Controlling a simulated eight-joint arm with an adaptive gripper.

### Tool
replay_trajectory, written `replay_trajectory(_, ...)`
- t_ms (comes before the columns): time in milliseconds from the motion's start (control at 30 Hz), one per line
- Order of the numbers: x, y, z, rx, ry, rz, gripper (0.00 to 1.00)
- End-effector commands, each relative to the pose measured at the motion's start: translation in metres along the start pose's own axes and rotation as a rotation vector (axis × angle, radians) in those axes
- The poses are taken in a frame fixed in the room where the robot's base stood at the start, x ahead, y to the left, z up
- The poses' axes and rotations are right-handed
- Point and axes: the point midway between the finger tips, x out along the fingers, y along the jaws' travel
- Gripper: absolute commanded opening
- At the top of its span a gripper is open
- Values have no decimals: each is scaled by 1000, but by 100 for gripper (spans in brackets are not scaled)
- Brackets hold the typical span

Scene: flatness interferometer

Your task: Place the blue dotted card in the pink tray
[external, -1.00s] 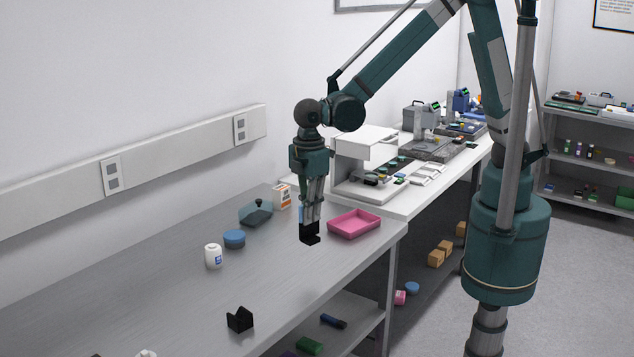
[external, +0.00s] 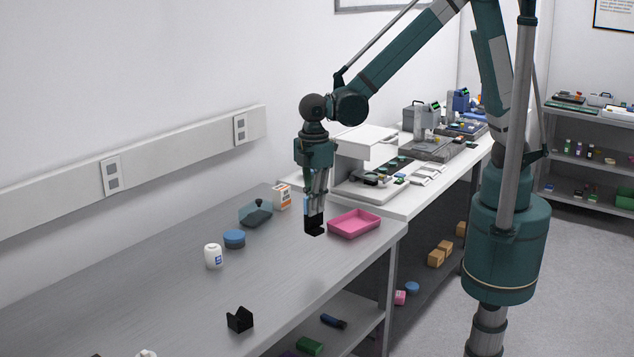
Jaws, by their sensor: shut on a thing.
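My gripper (external: 314,226) points down above the grey bench, just left of the pink tray. It is shut on the blue dotted card (external: 306,205), which shows only as a narrow blue strip beside the fingers. The dots cannot be made out, and the rest of the card is hidden by the fingers. The pink tray (external: 355,233) is shallow and lies flat near the bench's right end. It looks empty. The black fingertips are close to its left side in the picture, but their height above the bench is hard to tell.
Left of my gripper stand a teal lidded thing (external: 256,215), an orange-and-white box (external: 282,196), a blue round container (external: 234,239) and a white bottle (external: 213,256). A black bracket (external: 240,319) is nearer the front. A white instrument (external: 365,153) stands behind the tray. The bench's middle is clear.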

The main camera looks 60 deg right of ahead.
Motion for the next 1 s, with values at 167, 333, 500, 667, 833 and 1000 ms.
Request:
replay_trajectory(167, -3, 22, 44, -22, 1, 1, 0)
replay_trajectory(333, -4, 38, 88, -50, 1, 3, 0)
replay_trajectory(500, -5, 51, 131, -77, 1, 4, 0)
replay_trajectory(667, -6, 60, 171, -103, 1, 6, 0)
replay_trajectory(833, -5, 64, 212, -130, 1, 7, 0)
replay_trajectory(1000, -4, 66, 243, -151, 1, 8, 0)
